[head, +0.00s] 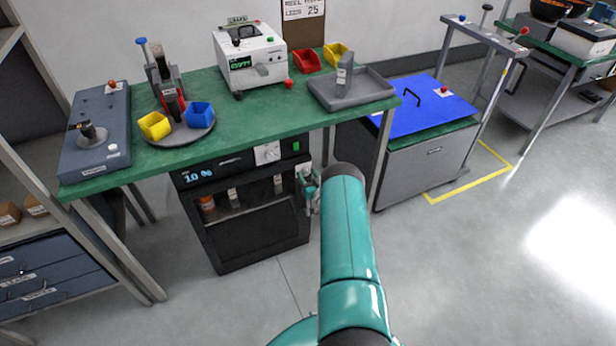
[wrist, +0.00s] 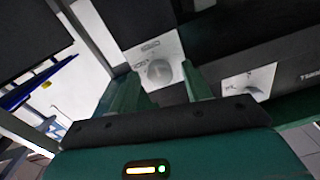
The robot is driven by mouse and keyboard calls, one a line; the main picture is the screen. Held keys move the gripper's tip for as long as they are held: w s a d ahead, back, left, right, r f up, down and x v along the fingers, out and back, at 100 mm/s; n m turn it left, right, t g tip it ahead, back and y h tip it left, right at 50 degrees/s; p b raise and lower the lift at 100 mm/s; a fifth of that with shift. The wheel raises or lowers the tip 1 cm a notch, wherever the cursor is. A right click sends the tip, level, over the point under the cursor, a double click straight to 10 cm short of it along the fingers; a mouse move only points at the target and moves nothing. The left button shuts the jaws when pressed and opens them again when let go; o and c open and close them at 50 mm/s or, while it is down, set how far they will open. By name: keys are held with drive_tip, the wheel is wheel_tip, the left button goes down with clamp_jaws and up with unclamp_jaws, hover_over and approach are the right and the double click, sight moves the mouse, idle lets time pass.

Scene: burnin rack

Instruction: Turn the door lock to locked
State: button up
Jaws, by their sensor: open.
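The black burn-in oven (head: 258,236) stands under the green bench. The door lock is a round grey knob on a pale plate (wrist: 160,70), seen in the wrist view. In the head view the plate (head: 304,169) shows at the upper right of the oven front, partly behind my gripper. My gripper (head: 311,186) is open in front of the lock. In the wrist view its two green fingers (wrist: 159,78) appear on either side of the knob. I cannot tell whether they touch it. The plate's lettering and the knob's setting are too blurred to read.
A second dial (wrist: 240,86) sits on the oven's control panel, near the right finger; the head view shows it too (head: 267,153). The green bench top (head: 225,125) overhangs the oven. A grey cabinet with a blue top (head: 420,104) stands to the right. The floor in front is clear.

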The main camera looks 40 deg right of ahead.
drive_tip(key=c, duration=1)
drive_tip(key=shift+n, duration=0.3)
drive_tip(key=n, duration=0.8)
drive_tip(key=shift+a, duration=0.15)
drive_tip(key=n, duration=0.5)
drive_tip(key=shift+n, duration=1.9)
